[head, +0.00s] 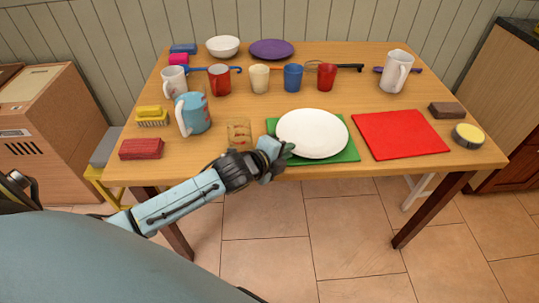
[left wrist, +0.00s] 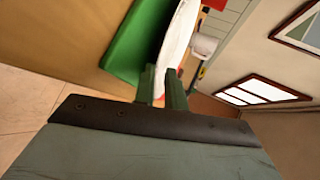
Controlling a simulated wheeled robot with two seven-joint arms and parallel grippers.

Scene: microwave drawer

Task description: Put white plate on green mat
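The white plate (head: 312,133) is over the green mat (head: 340,157) at the table's front middle and covers most of it. My left gripper (head: 284,152) is at the plate's near left rim. In the left wrist view the two fingers (left wrist: 162,88) stand close together on either side of the rim of the plate (left wrist: 180,35) and look shut on it. The green mat (left wrist: 135,40) shows beside it, with a gap between mat and rim. Whether the plate's far side touches the mat is hidden. My right gripper is not in view.
A red mat (head: 400,134) lies right of the green mat. A toast-like item (head: 239,131), a blue mug (head: 193,113) and a red block (head: 141,148) stand left. Cups, a white bowl (head: 223,46) and a purple plate (head: 271,49) fill the back. A white pitcher (head: 396,71) stands back right.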

